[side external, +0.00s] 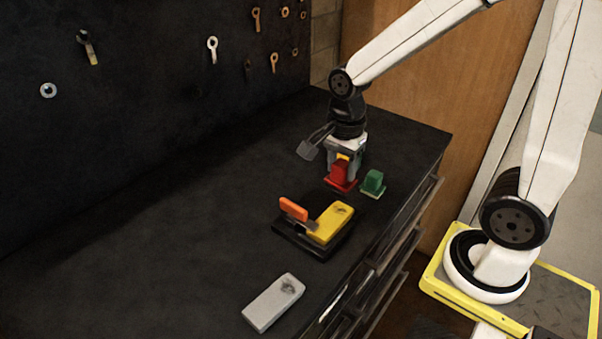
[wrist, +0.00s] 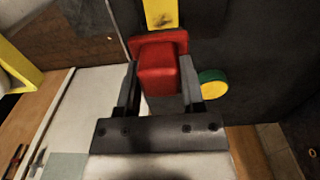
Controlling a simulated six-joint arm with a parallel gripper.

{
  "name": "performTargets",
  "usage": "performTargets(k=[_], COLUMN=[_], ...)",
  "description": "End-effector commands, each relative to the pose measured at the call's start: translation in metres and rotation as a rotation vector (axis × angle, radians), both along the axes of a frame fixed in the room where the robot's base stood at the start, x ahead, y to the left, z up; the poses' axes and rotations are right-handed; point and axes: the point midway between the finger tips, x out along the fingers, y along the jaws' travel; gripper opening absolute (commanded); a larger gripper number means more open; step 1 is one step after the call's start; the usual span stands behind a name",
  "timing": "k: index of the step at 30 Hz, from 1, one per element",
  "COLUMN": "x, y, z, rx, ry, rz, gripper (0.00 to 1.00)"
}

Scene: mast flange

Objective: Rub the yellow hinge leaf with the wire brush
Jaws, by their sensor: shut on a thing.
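My gripper (side external: 342,165) is shut on a red block-shaped tool (side external: 341,177) with a wider red base. The red tool (wrist: 158,72) also sits between the fingers in the wrist view. Its underside is hidden, so I cannot tell whether it has wire bristles or touches the bench. The yellow hinge leaf (side external: 330,222) lies on a black base, with a dark smudge on top, nearer the camera than my gripper and apart from the tool. The leaf (wrist: 161,13) shows at the top of the wrist view, past the tool.
A green block-shaped tool (side external: 373,182) with a pale base stands close to the right of the red one. A grey stained plate (side external: 272,302) lies at the bench front. A dark pegboard (side external: 150,110) with hanging parts stands behind. The bench's left side is clear.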

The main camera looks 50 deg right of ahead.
Motion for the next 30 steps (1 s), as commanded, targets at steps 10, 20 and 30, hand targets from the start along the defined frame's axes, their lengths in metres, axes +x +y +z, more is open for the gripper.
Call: performTargets(k=[10, 20, 30], x=[0.003, 0.002, 0.002], y=[0.012, 0.011, 0.011], z=[-0.001, -0.02, -0.05], rx=[0.0, 0.0, 0.0], ry=[0.0, 0.003, 0.004], rz=[0.0, 0.0, 0.0], gripper=[0.02, 0.02, 0.02])
